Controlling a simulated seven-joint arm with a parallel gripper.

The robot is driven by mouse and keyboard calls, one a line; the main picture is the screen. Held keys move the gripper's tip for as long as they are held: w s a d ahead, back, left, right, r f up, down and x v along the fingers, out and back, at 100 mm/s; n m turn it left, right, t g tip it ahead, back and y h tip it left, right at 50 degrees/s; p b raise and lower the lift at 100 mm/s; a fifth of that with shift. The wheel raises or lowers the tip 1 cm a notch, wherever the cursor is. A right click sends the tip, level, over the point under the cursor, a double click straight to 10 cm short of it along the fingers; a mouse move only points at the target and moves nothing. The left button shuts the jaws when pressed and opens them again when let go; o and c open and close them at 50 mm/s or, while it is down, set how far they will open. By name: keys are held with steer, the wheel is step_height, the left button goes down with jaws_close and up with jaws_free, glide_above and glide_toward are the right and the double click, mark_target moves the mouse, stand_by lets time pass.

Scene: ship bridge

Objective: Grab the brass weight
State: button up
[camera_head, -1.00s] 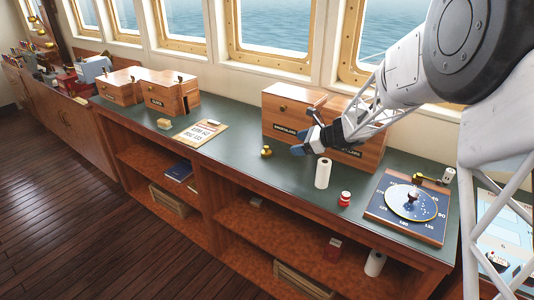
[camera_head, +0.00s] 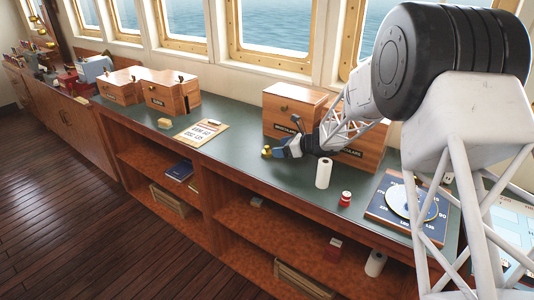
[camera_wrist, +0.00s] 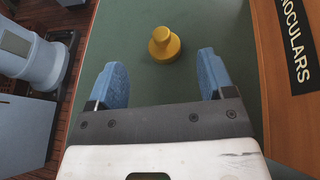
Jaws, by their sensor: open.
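The brass weight (camera_wrist: 164,44) stands upright on the green counter top, a squat yellow knob shape. In the wrist view it lies just beyond and between my fingertips, apart from both. In the head view the brass weight (camera_head: 266,152) shows small at the tip of my gripper (camera_head: 278,150). My gripper (camera_wrist: 161,75) is open, its two blue fingers spread wide with nothing between them.
A wooden box labelled BINOCULARS (camera_wrist: 285,75) stands close on the right in the wrist view. A white roll (camera_head: 323,173) and a small red-capped jar (camera_head: 345,198) stand nearby. A clipboard (camera_head: 200,133) lies to the left.

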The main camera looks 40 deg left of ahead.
mark_target(267, 147)
steer(key=shift+x, duration=0.9)
steer(key=shift+x, duration=2.6)
steer(key=shift+w+f, duration=0.1)
steer(key=shift+w, duration=0.05)
steer(key=c, duration=1.1)
steer(key=shift+r, duration=5.05)
